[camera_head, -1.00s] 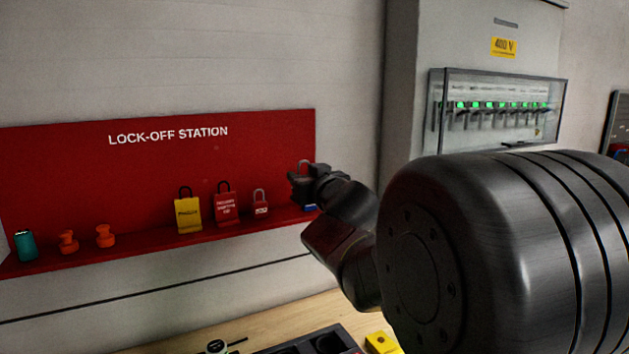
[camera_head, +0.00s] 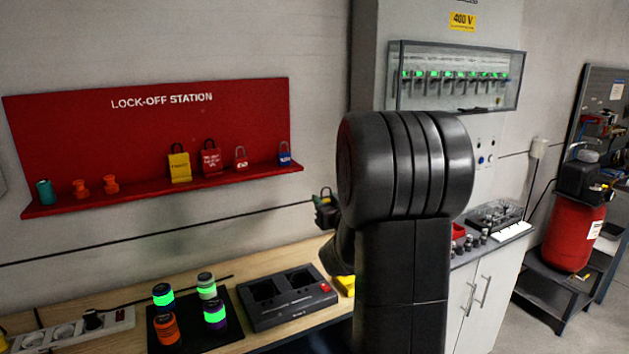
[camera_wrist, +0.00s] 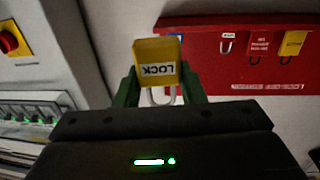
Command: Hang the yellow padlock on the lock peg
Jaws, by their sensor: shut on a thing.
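In the wrist view, the yellow padlock (camera_wrist: 157,58), marked LOCK, is held between the two green fingers of my gripper (camera_wrist: 159,75). Its body is at the fingertips and its light shackle points toward the palm. In the head view my gripper (camera_head: 324,202) is in front of the wall, right of and below the red lock-off board (camera_head: 120,140), partly behind my arm. I cannot pick out the lock peg. The board appears upside down in the wrist view (camera_wrist: 235,75).
Below, the bench holds a dark charger (camera_head: 287,298). A breaker panel (camera_head: 455,80) is at right.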

